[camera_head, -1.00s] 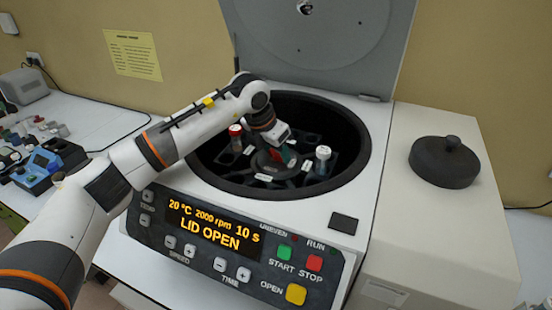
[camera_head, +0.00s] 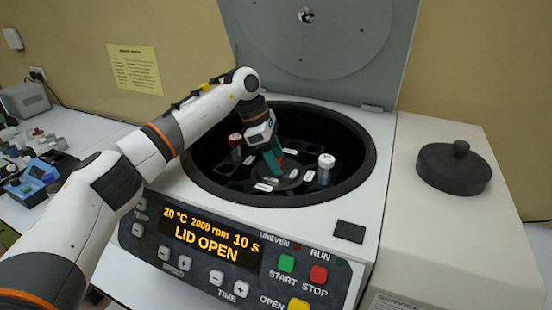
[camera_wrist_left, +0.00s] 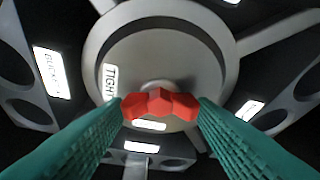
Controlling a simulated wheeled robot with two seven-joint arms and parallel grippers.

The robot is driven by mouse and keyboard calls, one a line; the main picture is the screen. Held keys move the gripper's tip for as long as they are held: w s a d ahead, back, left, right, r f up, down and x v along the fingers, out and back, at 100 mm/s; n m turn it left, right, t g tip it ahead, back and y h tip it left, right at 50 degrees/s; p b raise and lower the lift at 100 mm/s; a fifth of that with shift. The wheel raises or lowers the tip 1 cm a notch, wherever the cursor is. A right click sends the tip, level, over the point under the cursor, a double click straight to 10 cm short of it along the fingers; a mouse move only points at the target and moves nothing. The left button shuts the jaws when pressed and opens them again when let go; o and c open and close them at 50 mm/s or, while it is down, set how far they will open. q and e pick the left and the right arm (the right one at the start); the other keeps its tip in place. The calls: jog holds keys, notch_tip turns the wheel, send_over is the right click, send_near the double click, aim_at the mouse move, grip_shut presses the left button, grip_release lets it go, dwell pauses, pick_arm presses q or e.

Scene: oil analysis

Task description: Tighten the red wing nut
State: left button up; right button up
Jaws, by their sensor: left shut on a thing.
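The red wing nut (camera_wrist_left: 160,103) sits at the hub of the rotor (camera_wrist_left: 195,50), inside the open centrifuge. In the left wrist view my left gripper (camera_wrist_left: 160,108) has its two green fingers at either end of the wing nut, shut on it. In the head view my left gripper (camera_head: 275,165) reaches down into the bowl from the left, and its fingers mostly hide the nut. A label reading "TIGHT" lies on the rotor's hub disc beside the nut. My right gripper is not in view.
A red-capped tube (camera_head: 235,140) and a white-capped tube (camera_head: 326,162) stand in the rotor on either side of my gripper. The dark bowl wall (camera_head: 365,165) surrounds them. The grey lid (camera_head: 325,50) stands open behind. The display (camera_head: 210,235) reads "LID OPEN".

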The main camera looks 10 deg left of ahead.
pick_arm(q)
jog(key=shift+w+r+m+g, duration=0.15)
jog(key=shift+m+g, duration=0.45)
jog(key=shift+m, duration=0.9)
jog(key=o, duration=1)
jog(key=shift+a+r, duration=0.1)
jog(key=shift+a, duration=0.05)
jog(key=b+v, duration=0.1)
jog(key=v, duration=0.3)
jog(key=shift+r, duration=0.2)
jog(key=v, duration=0.7)
jog(key=shift+w+r, duration=0.1)
